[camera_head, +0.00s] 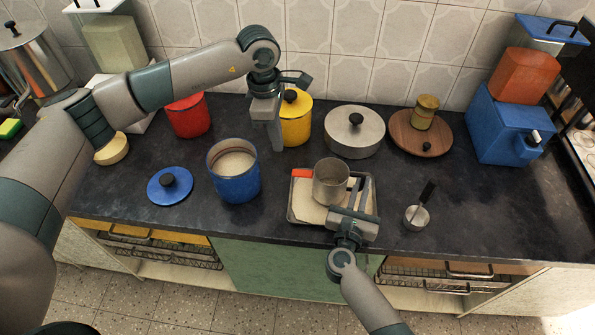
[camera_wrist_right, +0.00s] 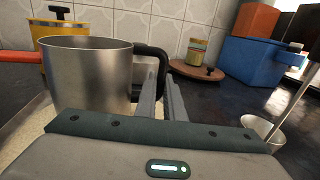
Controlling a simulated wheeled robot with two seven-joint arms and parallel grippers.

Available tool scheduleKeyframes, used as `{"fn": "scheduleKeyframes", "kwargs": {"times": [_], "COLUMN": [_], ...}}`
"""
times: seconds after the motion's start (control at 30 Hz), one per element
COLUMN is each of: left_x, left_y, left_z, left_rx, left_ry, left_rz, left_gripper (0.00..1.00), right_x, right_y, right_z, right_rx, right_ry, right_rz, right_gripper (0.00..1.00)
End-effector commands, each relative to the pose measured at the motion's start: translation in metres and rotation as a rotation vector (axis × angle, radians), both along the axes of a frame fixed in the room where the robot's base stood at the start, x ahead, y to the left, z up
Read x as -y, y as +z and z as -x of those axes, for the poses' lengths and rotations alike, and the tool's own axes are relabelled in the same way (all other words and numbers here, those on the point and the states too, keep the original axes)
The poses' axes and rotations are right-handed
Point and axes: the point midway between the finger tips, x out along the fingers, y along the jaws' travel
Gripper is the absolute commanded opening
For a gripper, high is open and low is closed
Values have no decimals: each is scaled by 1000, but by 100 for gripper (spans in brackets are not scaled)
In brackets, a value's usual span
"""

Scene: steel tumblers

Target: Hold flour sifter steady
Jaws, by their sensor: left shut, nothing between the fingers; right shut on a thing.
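The flour sifter (camera_head: 330,181) is a steel cup with a black handle. It stands upright in a shallow metal tray (camera_head: 296,213) on the counter, and it fills the left of the right wrist view (camera_wrist_right: 88,85). My right gripper (camera_head: 357,188) is shut on the sifter's black handle (camera_wrist_right: 153,52), to the right of the cup. Part of the handle is hidden by the fingers. A red piece (camera_head: 301,173) shows at the cup's left side. My left gripper (camera_head: 276,143) is shut and empty, pointing down behind and right of the open blue canister (camera_head: 236,186).
The blue canister holds pale powder; its blue lid (camera_head: 170,187) lies left of it. A measuring cup with a dark handle (camera_head: 417,214) stands right of the tray. Behind are a yellow canister (camera_head: 297,127), a round steel tin (camera_head: 354,140) and a blue box (camera_head: 500,125).

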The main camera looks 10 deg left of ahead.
Motion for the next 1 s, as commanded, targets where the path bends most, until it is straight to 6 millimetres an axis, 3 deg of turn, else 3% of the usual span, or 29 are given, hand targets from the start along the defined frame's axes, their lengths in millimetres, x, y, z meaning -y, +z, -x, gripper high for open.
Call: {"fn": "scheduleKeyframes", "kwargs": {"times": [0.2, 0.7, 0.73, 0.8, 1.0], "left_x": [-2, -2, -2, -2, -2], "left_y": [18, 19, 19, 19, 19], "left_z": [0, 0, 0, 0, 0], "left_rx": [0, -1, 0, 0, -1], "left_ry": [-1, 0, 0, 0, 0], "left_rz": [0, 0, 0, 0, 0], "left_gripper": [0, 0, 0, 0, 0], "right_x": [0, 0, 0, 0, 0], "right_y": [0, 0, 1, 1, 0], "right_z": [0, 0, 0, 0, 0], "right_rx": [0, 0, 1, 1, 1], "right_ry": [0, 0, 0, 0, 0], "right_rz": [0, 0, -1, -1, 0], "right_gripper": [0, 0, 16, 31, 31]}}
